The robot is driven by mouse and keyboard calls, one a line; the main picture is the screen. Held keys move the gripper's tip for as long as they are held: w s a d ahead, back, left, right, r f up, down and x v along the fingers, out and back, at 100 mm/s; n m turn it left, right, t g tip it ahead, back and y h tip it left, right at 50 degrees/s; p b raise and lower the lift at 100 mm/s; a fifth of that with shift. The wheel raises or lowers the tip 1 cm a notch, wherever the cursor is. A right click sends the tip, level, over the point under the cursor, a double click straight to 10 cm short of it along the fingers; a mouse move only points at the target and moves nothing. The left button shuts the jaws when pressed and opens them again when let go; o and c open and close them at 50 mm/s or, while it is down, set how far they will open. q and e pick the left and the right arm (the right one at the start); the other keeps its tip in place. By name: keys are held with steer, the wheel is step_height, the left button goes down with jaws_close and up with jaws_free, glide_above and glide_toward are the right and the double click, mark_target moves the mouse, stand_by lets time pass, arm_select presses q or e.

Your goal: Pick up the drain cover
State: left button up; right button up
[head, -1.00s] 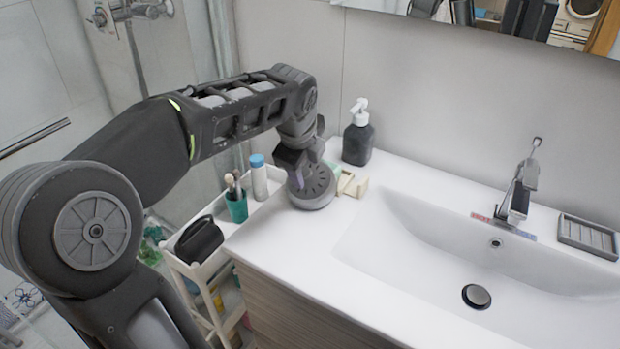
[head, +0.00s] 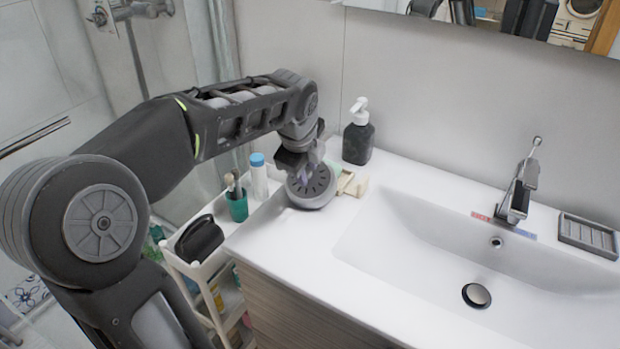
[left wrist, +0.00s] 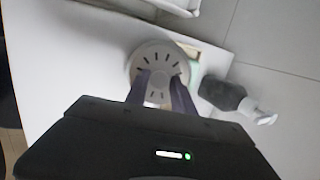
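The drain cover, a grey round disc with radial slots (head: 318,192), rests on the white counter's left end. It also shows in the left wrist view (left wrist: 158,62). My left gripper (head: 309,176) is just over the disc, and its fingers hide part of it. In the left wrist view my left gripper (left wrist: 160,88) has its two dark fingers apart over the near half of the disc, with the slotted face visible between them. Whether the fingertips touch the disc is hard to tell. My right gripper is not in view.
A dark soap bottle (head: 358,142) and a small cream block (head: 355,185) stand close behind the disc. A white cart (head: 205,265) with a teal cup (head: 238,206) and a blue-capped bottle (head: 259,178) adjoins the counter. The sink basin (head: 420,245) is to the right.

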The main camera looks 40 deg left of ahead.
arm_select(q)
jaws_close()
steer(key=shift+r, duration=0.1)
stand_by(0.4)
